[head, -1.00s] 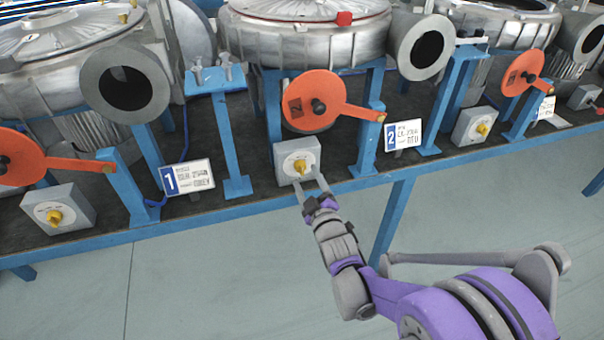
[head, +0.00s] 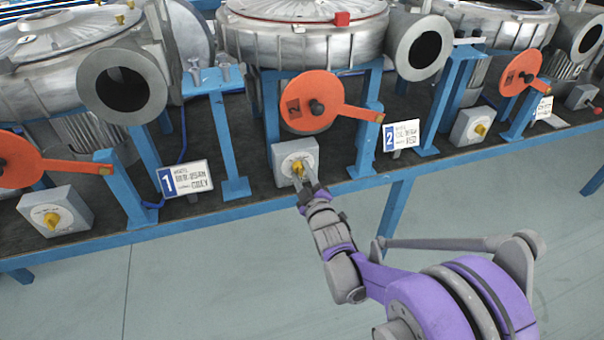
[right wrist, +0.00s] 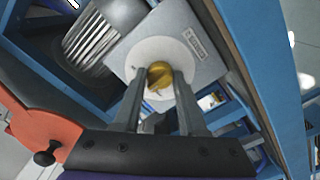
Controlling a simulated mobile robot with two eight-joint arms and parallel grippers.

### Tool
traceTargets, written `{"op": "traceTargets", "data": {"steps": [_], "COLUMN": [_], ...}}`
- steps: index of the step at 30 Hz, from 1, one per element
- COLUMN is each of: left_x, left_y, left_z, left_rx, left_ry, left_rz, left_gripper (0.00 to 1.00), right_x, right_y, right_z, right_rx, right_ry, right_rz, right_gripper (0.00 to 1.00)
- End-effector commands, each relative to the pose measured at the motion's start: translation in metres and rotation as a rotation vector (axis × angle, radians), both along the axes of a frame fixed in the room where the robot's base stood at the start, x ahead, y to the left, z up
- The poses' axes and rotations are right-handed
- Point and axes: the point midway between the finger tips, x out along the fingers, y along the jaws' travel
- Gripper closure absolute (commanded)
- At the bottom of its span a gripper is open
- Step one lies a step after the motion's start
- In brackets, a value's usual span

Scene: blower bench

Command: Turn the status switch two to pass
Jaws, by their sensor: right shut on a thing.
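The middle switch box (head: 306,150) is light grey with a round white dial and a yellow knob (head: 297,167). It stands on the bench between signs 1 and 2. My right gripper (head: 304,181) reaches it from the front, its fingers shut on the knob. In the right wrist view the yellow knob (right wrist: 159,80) sits between the two fingertips, partly covered by them. A small label (right wrist: 194,43) lies at the dial's edge, too small to read. The knob's exact angle is hard to tell. My left gripper is not in view.
Sign 1 (head: 185,179) and sign 2 (head: 401,136) stand on the bench. Similar switch boxes are at left (head: 72,203) and right (head: 465,127). An orange disc with a lever (head: 320,107) hangs just above the middle box. Blue posts flank it. Open floor lies in front.

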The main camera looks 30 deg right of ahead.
Motion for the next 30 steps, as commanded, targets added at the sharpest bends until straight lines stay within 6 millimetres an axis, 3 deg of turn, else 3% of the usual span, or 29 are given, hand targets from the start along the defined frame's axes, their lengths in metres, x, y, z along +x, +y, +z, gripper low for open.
{"op": "traceTargets", "data": {"steps": [14,30], "left_x": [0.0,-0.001], "left_y": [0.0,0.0], "left_z": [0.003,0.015], "left_rx": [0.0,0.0], "left_ry": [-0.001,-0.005], "left_rz": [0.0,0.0], "left_gripper": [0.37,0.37], "right_x": [0.0,0.0], "right_y": [0.0,0.001], "right_z": [0.0,0.0], "right_rx": [0.085,0.507], "right_ry": [-0.02,-0.12], "right_rz": [0.0,0.0], "right_gripper": [1.0,1.0]}}
